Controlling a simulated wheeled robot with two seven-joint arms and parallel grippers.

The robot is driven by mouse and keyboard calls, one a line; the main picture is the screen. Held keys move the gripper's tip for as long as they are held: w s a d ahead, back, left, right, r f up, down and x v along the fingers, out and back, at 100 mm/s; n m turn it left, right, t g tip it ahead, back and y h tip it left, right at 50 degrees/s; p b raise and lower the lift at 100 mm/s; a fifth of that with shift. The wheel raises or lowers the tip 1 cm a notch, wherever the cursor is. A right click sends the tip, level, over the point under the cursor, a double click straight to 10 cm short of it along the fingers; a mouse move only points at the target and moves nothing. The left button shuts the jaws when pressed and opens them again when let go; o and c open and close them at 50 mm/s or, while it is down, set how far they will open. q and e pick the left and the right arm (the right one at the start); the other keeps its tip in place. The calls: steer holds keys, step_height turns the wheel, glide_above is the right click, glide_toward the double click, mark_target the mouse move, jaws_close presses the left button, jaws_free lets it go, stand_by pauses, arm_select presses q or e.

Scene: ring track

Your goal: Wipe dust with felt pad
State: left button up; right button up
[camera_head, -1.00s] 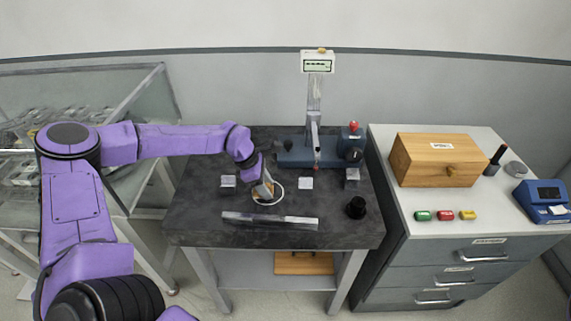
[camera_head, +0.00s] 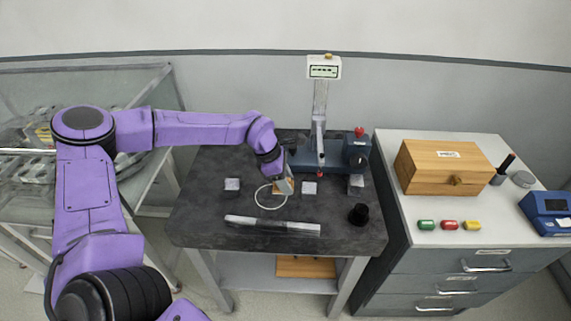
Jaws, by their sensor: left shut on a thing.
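My left gripper (camera_head: 284,188) reaches over the dark worktop and is shut on a small tan piece (camera_head: 278,187), apparently the felt pad. The gripper mostly hides it. It is low at the upper right of a thin pale ring (camera_head: 259,203) that lies on the dark table (camera_head: 200,225). I cannot tell whether the piece touches the tabletop. Dust cannot be made out clearly at this size. My right gripper is not in view.
Small pale squares (camera_head: 232,184) lie left and right of the ring. A long metal bar (camera_head: 272,226) lies in front and a black cup (camera_head: 358,214) stands front right. A blue-based stand (camera_head: 300,160) is behind. A drawer cabinet with a wooden box (camera_head: 435,168) stands right.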

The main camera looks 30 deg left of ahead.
arm_select(q)
step_height(320, 180, up, 3)
steer(key=shift+w+f+p, duration=0.15)
steer(key=shift+p, duration=0.7)
steer(key=shift+r, duration=0.45)
steer(key=shift+f, duration=0.1)
